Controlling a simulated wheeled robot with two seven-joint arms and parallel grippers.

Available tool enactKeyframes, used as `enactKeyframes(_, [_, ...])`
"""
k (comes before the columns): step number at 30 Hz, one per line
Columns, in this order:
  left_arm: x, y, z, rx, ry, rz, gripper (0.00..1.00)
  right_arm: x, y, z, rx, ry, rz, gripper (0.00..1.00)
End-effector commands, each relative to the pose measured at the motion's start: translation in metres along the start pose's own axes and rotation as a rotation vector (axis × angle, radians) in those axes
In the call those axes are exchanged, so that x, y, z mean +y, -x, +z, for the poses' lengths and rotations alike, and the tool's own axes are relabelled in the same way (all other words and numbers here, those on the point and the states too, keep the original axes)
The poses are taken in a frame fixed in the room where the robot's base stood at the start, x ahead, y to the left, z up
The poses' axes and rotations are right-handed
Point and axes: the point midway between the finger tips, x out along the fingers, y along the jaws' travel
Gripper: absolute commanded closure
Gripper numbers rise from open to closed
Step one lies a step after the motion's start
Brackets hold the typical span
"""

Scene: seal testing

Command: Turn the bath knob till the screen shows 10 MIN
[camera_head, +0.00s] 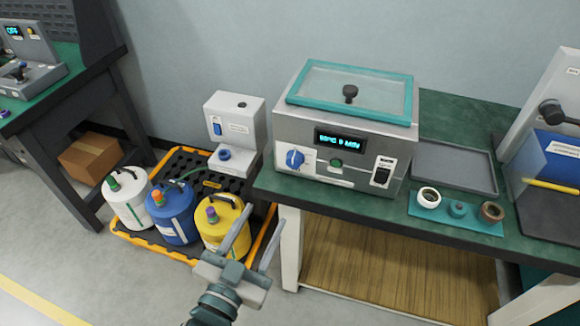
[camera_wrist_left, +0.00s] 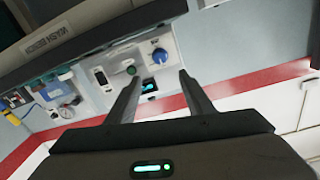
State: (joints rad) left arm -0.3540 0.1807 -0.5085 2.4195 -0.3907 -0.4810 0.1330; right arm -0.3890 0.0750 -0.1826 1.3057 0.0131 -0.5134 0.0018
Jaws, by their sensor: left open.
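The bath (camera_head: 345,110) is a grey box with a teal-rimmed lid, standing on the green bench. Its blue knob (camera_head: 295,158) is at the left of the front panel, and also shows in the left wrist view (camera_wrist_left: 159,55). The lit screen (camera_head: 340,140) reads roughly "80°C" with a small minutes figure I cannot read surely. My left gripper (camera_head: 262,225) is open and empty, in front of and below the bath, apart from the knob. In the left wrist view, the knob appears beyond and between its fingertips (camera_wrist_left: 160,75). My right gripper is out of view.
A green button (camera_head: 336,163) and black switch (camera_head: 382,172) share the panel. White, blue and yellow (camera_head: 222,228) jugs stand on a spill tray left of the bench. A grey tray (camera_head: 452,165) and small round parts lie right of the bath.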

Motion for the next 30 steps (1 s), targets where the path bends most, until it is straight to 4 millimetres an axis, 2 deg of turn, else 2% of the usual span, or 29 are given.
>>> enactKeyframes(8, [0.0, -0.036, -0.002, 0.002, -0.002, 0.0, 0.52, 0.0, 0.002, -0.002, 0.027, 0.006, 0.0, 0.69])
enactKeyframes(21, [-0.001, -0.114, -0.002, 0.001, -0.002, 0.0, 0.52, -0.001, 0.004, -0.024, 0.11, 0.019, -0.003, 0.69])
enactKeyframes(30, [0.0, -0.154, -0.001, 0.0, -0.001, 0.0, 0.52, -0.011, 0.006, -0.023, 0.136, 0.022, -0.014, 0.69])
